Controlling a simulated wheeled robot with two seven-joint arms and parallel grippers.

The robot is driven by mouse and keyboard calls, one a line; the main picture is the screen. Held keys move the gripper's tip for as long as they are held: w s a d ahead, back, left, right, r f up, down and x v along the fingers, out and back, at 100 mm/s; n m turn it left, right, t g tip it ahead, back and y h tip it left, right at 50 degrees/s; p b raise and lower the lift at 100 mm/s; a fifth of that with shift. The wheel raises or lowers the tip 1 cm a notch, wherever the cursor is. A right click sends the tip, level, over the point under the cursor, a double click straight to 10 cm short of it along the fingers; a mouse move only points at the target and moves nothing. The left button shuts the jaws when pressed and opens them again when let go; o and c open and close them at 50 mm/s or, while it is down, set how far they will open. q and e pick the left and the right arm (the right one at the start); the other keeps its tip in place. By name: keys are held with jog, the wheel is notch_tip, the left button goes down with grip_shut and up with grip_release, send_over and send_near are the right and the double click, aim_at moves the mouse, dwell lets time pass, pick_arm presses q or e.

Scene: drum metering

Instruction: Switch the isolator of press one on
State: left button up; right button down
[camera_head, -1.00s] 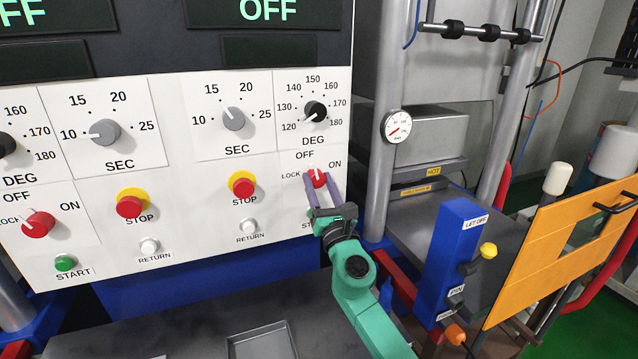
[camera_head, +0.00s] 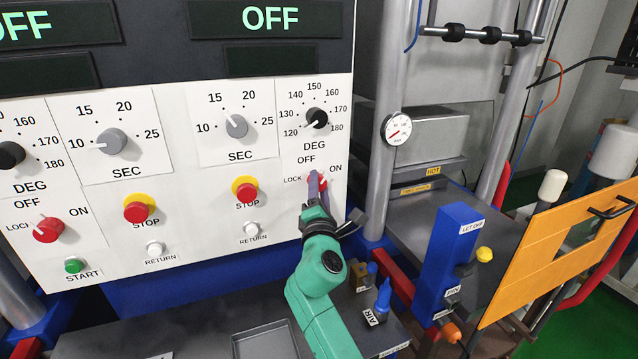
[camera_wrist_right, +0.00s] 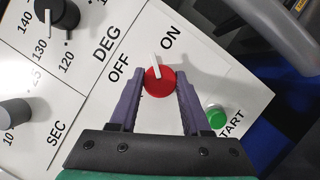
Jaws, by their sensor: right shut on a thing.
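A red isolator knob (camera_head: 318,183) with LOCK, OFF and ON marks sits on the right-hand control panel. My right gripper (camera_head: 316,178) is shut on it, its purple fingers on both sides of the knob. In the right wrist view the knob (camera_wrist_right: 160,80) shows between the fingertips (camera_wrist_right: 159,88). Its white pointer points up between OFF and ON, nearer ON. In the head view the gripper partly hides this knob. A second red isolator knob (camera_head: 48,229) on the left panel stands free, its pointer toward LOCK. My left gripper is not in view.
Red STOP buttons (camera_head: 245,190), white RETURN buttons (camera_head: 251,229) and grey SEC dials (camera_head: 236,125) are beside the knob. A green START button (camera_wrist_right: 216,117) lies close to the right finger. A blue LET OFF post (camera_head: 450,260) stands to the right.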

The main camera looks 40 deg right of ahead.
jog(key=shift+m+g+y+p, duration=0.2)
jog(key=shift+m+g+p, duration=0.5)
jog(key=shift+m, duration=0.8)
jog(key=shift+m+g+y+p, duration=0.2)
jog(key=shift+m+g+p, duration=0.2)
jog(key=shift+m+p, duration=0.8)
jog(key=shift+m+b, duration=0.3)
jog(key=shift+m, duration=0.2)
jog(key=c, duration=0.7)
grip_release()
jog(key=o, duration=0.3)
jog(key=shift+s, duration=0.1)
jog(key=shift+o, duration=0.2)
